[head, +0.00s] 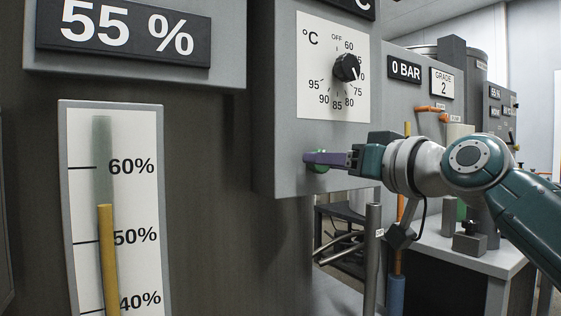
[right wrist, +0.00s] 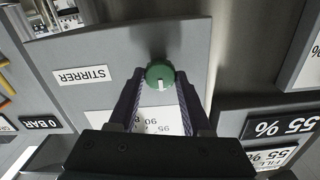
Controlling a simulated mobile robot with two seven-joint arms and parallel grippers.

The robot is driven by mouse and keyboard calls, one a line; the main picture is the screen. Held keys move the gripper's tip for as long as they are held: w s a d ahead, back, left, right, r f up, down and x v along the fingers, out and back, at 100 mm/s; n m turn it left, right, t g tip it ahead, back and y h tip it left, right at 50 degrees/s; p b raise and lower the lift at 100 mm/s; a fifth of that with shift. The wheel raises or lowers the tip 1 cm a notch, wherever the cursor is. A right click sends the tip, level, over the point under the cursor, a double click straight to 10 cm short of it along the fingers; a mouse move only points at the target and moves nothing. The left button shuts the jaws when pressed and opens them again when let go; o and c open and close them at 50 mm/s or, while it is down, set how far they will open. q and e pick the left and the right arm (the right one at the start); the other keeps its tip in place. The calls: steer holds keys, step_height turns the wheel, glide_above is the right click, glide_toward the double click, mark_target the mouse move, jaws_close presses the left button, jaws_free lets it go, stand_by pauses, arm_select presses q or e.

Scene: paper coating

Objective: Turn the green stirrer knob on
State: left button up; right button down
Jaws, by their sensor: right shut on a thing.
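The green stirrer knob (right wrist: 160,76) sits on the grey panel beside a label reading STIRRER (right wrist: 84,75) in the right wrist view. A white mark shows on the knob's face. My right gripper (right wrist: 161,84) has its two purple fingers on either side of the knob, shut on it. In the head view the right gripper (head: 312,158) reaches in from the right to the panel's lower part, and the fingers hide most of the green knob (head: 320,168). My left gripper is not in view.
Above the knob is a temperature dial (head: 346,68) with a black pointer knob. A level gauge (head: 161,200) with a yellow bar stands at the left. A 0 BAR sign (head: 405,69) is behind my arm. A vertical metal post (head: 372,255) stands below my wrist.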

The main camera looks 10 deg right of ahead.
steer(key=shift+m+p, duration=3.05)
steer(key=shift+m, duration=2.95)
steer(key=shift+c, duration=1.7)
jaws_free()
